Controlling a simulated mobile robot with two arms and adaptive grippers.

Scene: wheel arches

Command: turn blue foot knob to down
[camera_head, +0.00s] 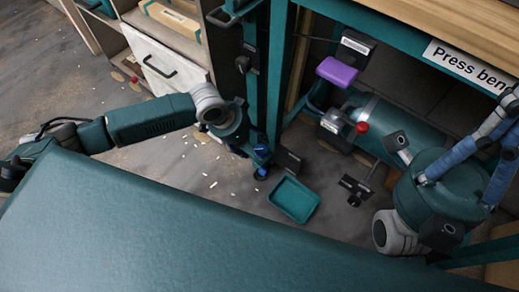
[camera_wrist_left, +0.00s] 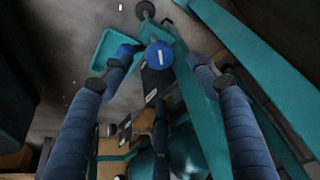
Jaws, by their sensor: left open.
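The blue foot knob (camera_wrist_left: 160,56) shows in the left wrist view as a round blue cap with a short white mark, which runs up and down in the picture. In the head view a small blue part (camera_head: 261,173) shows low by the teal bench leg; I take it for this knob. My left gripper (camera_wrist_left: 153,80) is open and empty, with its two blue-sleeved fingers spread on either side of the knob and apart from it. In the head view my left gripper (camera_head: 250,148) is beside the bench leg, mostly hidden.
A teal tray (camera_head: 294,200) lies on the floor right of the leg; it also shows in the left wrist view (camera_wrist_left: 108,48). A purple block (camera_head: 338,72) and red knob (camera_head: 362,127) are under the bench. White bits litter the floor.

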